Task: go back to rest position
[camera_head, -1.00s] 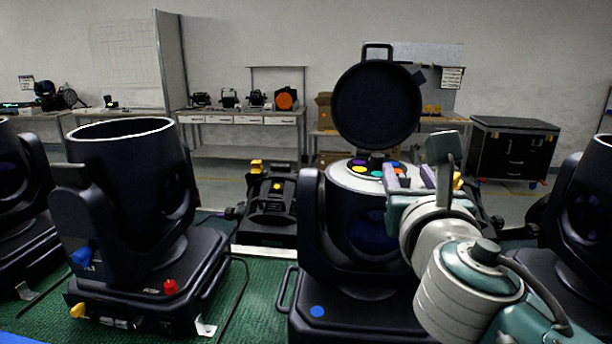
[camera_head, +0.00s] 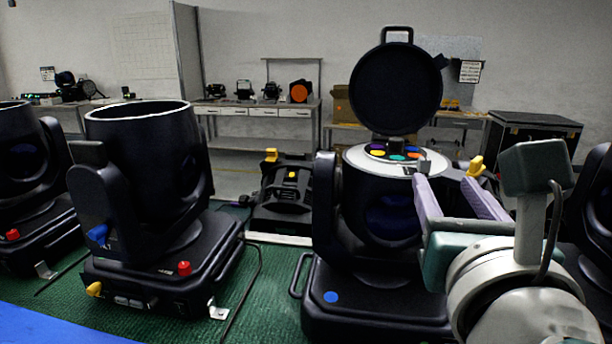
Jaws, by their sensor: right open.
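My right gripper (camera_head: 452,180) is in the lower right of the head view, its two pale purple fingers apart and nothing visible between them. It is in front of and to the right of the middle par can (camera_head: 345,215), overlapping its right side in the picture. That can's round black lid (camera_head: 395,95) stands up open. Its white top ring (camera_head: 358,158) carries a colour wheel (camera_head: 397,154) with several coloured discs. My left gripper is not in view.
Another par can (camera_head: 145,160), open at the top, stands on the green mat (camera_head: 270,300) at left. A further can (camera_head: 20,165) is at the far left, one at the right edge. A black case with yellow parts (camera_head: 285,195) sits behind. A blue strip (camera_head: 50,325) lies at lower left.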

